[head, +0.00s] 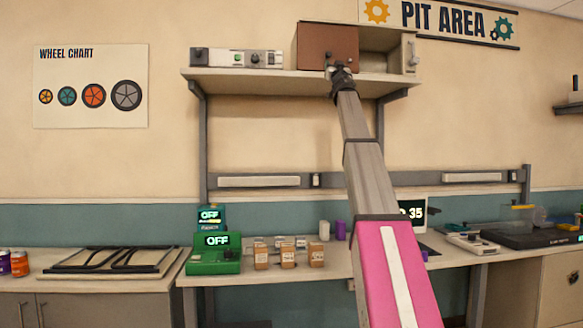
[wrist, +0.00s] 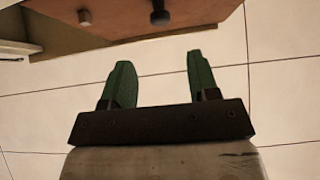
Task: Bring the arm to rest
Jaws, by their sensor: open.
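My arm stretches up and away from me, from the pink link at the lower right to the high shelf. My gripper (head: 340,70) is at the front of the brown panel (head: 327,46) of the cabinet on that shelf. In the wrist view my gripper (wrist: 158,78) shows two green fingers, apart, with nothing between them. The brown panel (wrist: 130,12) with two knobs shows just beyond the fingertips; I cannot tell whether they touch it.
The shelf (head: 270,76) carries a grey device (head: 236,58) left of the cabinet. Open air lies between shelf and bench.

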